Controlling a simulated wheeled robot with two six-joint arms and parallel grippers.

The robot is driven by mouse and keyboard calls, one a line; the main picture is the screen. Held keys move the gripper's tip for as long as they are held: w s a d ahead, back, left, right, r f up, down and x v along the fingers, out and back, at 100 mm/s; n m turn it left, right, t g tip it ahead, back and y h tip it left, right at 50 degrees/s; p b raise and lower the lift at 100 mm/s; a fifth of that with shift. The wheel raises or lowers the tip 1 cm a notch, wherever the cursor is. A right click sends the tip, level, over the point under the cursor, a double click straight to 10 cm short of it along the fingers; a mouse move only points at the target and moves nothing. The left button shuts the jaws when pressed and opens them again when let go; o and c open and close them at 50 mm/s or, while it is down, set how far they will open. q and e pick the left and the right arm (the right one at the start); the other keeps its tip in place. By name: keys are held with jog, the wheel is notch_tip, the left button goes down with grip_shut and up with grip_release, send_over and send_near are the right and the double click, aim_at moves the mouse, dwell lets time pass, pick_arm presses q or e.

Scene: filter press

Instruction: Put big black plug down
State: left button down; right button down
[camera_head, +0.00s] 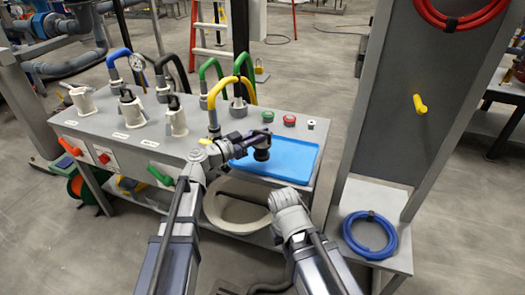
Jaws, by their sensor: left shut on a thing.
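The big black plug (261,146) is in my left gripper (246,147), over the near left part of the blue tray (298,160) on the grey bench. The gripper reaches in from the left and is shut on the plug. I cannot tell whether the plug touches the tray or hangs just above it. My right arm's grey wrist is in front of the bench, low in the middle. Its gripper fingers do not show.
Several hoses (244,65) and fittings rise from the bench behind and left of the tray. Red and green buttons (289,121) sit behind it. A grey panel with a yellow handle (419,104) stands right. A blue hose coil (369,236) lies on the lower right shelf.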

aim_at(262, 143)
pick_arm(q)
jog(key=shift+f+b, duration=1.8)
jog(key=shift+f, duration=0.1)
jog(key=shift+f, duration=0.15)
jog(key=c, duration=0.9)
grip_release()
jog(key=shift+r, duration=0.35)
jog(key=v, duration=1.2)
jog(key=shift+s+f, duration=0.1)
